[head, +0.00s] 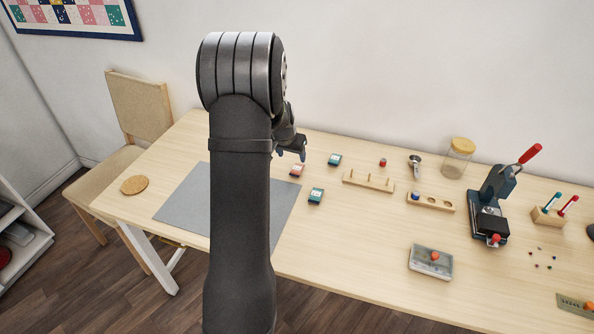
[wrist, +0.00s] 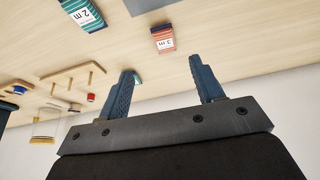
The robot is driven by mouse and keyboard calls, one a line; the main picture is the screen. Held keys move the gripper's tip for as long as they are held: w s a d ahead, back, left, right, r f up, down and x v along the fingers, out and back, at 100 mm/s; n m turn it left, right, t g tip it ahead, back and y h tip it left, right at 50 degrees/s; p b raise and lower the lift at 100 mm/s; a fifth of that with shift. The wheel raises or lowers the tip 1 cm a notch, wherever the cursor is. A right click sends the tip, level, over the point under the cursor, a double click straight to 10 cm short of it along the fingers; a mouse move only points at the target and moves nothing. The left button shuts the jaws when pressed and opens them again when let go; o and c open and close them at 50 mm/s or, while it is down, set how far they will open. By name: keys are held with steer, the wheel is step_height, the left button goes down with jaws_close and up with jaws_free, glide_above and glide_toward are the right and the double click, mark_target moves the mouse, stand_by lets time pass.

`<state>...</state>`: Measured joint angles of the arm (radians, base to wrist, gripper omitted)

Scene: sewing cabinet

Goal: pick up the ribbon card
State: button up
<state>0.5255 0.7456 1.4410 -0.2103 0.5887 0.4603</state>
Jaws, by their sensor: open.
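Three small ribbon cards lie on the table near my gripper. A red-orange card (head: 297,170) lies just beyond the grey mat, and in the wrist view this card (wrist: 163,40) bears a "3 m" label. A teal card (head: 316,196) lies nearer the front; the wrist view shows a teal card (wrist: 84,15) marked "2 m". Another teal card (head: 335,160) lies farther back; in the wrist view only a sliver of teal (wrist: 138,79) shows behind a finger. My gripper (head: 292,154) is open and empty, above the table near the red-orange card. Its fingers (wrist: 161,66) are spread apart in the wrist view.
A grey mat (head: 183,195) lies left of the cards, partly hidden by my arm. A wooden peg rack (head: 368,181) stands right of them, then a wooden holder (head: 431,202), a jar (head: 457,160) and a press (head: 491,205).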

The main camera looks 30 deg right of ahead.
glide_above(295, 171)
steer(key=s+a, duration=0.2)
steer(key=f, duration=0.6)
steer(key=shift+s+d, duration=0.15)
steer(key=shift+d, duration=0.1)
steer(key=shift+w+x, duration=0.15)
steer(key=shift+x, duration=1.2)
steer(key=shift+w+x, duration=0.15)
steer(key=shift+x, duration=1.25)
steer(key=shift+a, duration=0.2)
steer(key=shift+c, duration=0.2)
steer(key=shift+r, duration=0.1)
steer(key=c, duration=1)
